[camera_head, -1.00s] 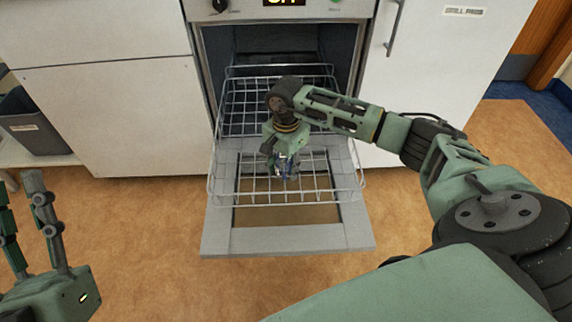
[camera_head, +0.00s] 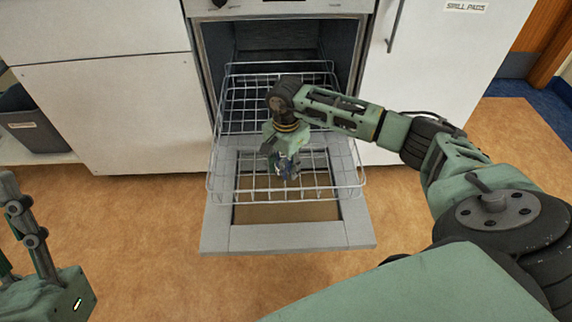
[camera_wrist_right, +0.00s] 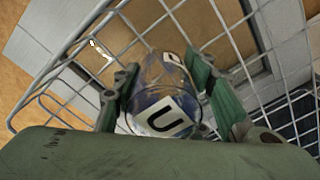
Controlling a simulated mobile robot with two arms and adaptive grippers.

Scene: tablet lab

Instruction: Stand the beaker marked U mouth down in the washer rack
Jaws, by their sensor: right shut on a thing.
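The beaker marked U (camera_wrist_right: 150,78) is clear glass with a bluish tint and a white label with a black U (camera_wrist_right: 168,117). My right gripper (camera_wrist_right: 160,90) is shut on it, with a finger on each side. In the head view the right gripper (camera_head: 282,168) points down over the front part of the pulled-out wire washer rack (camera_head: 215,185), and the beaker (camera_head: 289,172) shows small below it. I cannot tell which way its mouth faces or whether it touches the wires. My left gripper (camera_head: 22,240) is at the lower left, fingers apart, empty, partly cut off.
The washer door (camera_head: 290,237) is folded down under the rack. The washer opening (camera_head: 290,42) is behind, between white cabinets (camera_head: 110,110). A dark bin (camera_head: 35,125) stands on a low shelf at the left. The floor in front is clear.

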